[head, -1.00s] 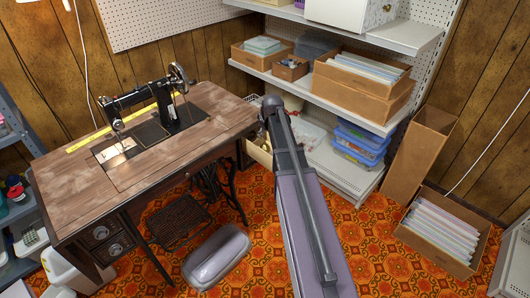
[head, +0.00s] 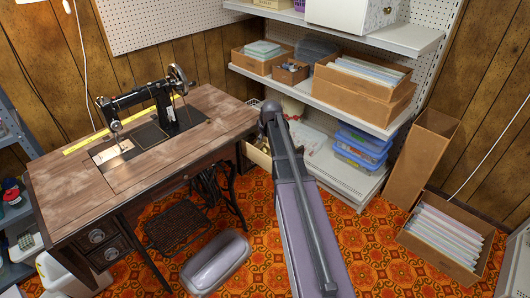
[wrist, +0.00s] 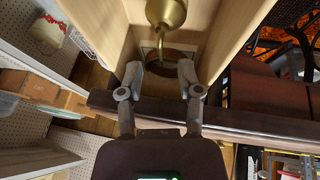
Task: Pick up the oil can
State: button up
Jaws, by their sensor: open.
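A brass oil can (wrist: 166,12) shows at the top of the wrist view, cut off by the picture's edge. Its narrow part points down the picture between pale wooden walls of an open drawer or box (wrist: 105,40). My gripper (wrist: 160,72) is open and empty, its two fingers spread below the can in the picture, with a visible gap to it. In the head view my arm hides the gripper, and I cannot make out the can there.
The sewing table (head: 70,185) with a black sewing machine (head: 150,108) stands left of my arm. Shelves (head: 335,105) with boxes stand behind and right. A file box (head: 440,245) sits on the orange carpet. A dark table edge (wrist: 250,122) runs close by my fingers.

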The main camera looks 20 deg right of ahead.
jog(key=shift+b+x, duration=2.05)
jog(key=shift+x, duration=0.4)
jog(key=shift+s, duration=0.1)
jog(key=shift+c, duration=0.2)
grip_shut()
